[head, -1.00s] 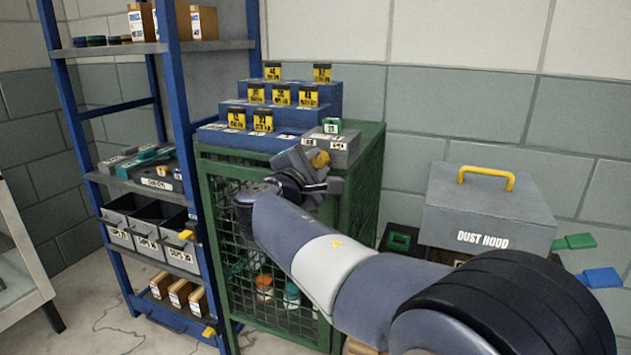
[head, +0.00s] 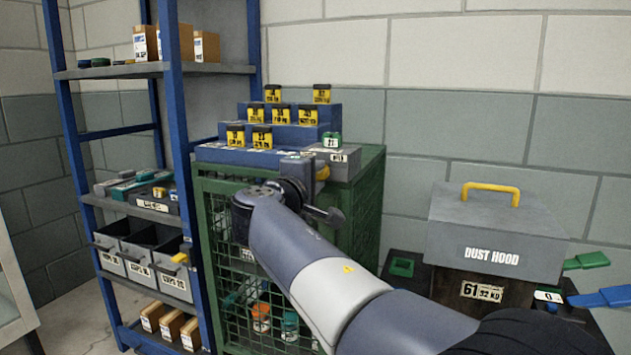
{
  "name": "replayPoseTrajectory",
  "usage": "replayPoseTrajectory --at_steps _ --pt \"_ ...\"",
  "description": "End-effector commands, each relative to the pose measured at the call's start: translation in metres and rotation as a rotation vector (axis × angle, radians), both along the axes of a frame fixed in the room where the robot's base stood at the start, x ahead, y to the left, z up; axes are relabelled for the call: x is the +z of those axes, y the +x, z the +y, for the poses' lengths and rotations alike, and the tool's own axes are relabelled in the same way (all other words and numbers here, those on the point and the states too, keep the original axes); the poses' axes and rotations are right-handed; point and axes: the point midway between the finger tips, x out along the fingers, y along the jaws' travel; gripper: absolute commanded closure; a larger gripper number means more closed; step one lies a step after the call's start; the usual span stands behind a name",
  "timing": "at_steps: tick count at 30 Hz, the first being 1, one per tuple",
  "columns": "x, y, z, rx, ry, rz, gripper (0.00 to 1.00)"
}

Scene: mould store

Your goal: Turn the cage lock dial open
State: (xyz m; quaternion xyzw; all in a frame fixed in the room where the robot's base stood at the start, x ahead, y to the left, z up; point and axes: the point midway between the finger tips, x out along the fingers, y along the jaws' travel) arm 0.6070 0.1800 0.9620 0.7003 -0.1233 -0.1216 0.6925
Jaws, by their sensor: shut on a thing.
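The green mesh cage (head: 367,195) stands in the middle, and its door front is partly covered by my arm. My gripper (head: 308,182) is at the upper right of the cage front, below the grey block on top. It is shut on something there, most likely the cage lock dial. The wrist and gripper hide the dial, so its angle cannot be read. A small yellow part (head: 322,172) shows beside the gripper; I cannot tell what it belongs to.
A blue shelf rack (head: 176,110) is close on the left. A grey dust hood (head: 490,230) with a yellow handle stands on the right.

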Motion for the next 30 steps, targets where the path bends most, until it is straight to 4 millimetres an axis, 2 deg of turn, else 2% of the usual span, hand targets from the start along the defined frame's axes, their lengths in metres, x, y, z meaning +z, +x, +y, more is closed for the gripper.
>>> replayPoseTrajectory --at_steps 10,11,18,26,30 --pt "0.0 0.0 0.0 0.0 0.006 0.0 1.0" --pt "0.0 0.0 0.0 0.0 0.006 0.0 0.71" --pt "0.0 0.0 0.0 0.0 0.004 0.0 0.52" --pt "0.0 -0.001 0.0 0.0 0.004 0.0 0.5" --pt "0.001 -0.012 0.005 0.002 0.005 -0.002 0.5"
